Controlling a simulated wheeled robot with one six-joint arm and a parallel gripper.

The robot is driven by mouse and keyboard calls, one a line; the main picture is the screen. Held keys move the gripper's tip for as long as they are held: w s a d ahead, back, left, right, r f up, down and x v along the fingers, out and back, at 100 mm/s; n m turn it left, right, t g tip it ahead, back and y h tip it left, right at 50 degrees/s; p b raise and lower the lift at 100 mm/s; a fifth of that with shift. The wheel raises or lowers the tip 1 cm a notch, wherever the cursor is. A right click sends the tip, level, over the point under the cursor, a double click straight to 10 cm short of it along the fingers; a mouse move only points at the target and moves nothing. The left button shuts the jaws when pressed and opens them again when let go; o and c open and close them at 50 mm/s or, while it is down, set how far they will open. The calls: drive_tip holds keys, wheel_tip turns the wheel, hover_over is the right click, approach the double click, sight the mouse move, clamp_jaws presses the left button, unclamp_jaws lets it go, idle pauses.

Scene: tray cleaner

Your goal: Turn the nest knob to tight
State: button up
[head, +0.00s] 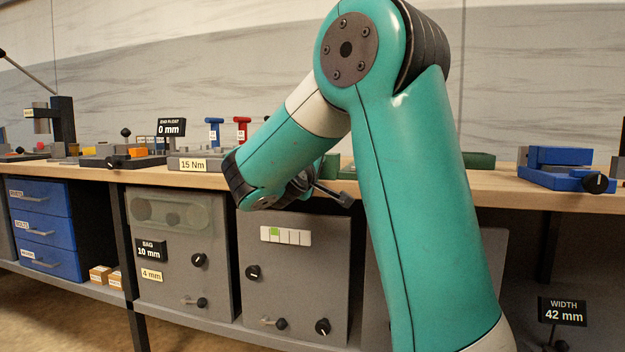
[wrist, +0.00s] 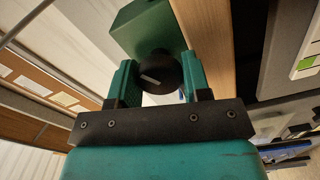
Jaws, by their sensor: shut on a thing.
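In the wrist view the nest knob (wrist: 158,77) is a round black knob with a pale pointer line, on the face of a green block (wrist: 150,28). The line lies slanted in that view. My gripper (wrist: 158,64) has one teal finger on each side of the knob and is shut on it. No tight or loose marking is readable. In the head view green parts of a fixture (head: 480,160) show on the bench behind my arm; the knob and my fingertips are hidden there.
The wooden bench top (head: 450,179) runs across the view. A blue vise (head: 556,170) with a black knob stands at right, above a "WIDTH 42 mm" sign (head: 562,311). Grey cabinets with knobs (head: 294,275) stand under the bench. Fixtures and a "15 Nm" label (head: 193,165) are at left.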

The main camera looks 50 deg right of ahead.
drive_tip(key=m+b, duration=0.3)
drive_tip(key=m, duration=0.1)
drive_tip(key=shift+f+m+b, duration=0.15)
drive_tip(key=shift+m+b, duration=0.15)
drive_tip(key=shift+m, duration=0.1)
idle(0.4)
drive_tip(key=o, duration=0.9)
drive_tip(key=shift+o, duration=0.2)
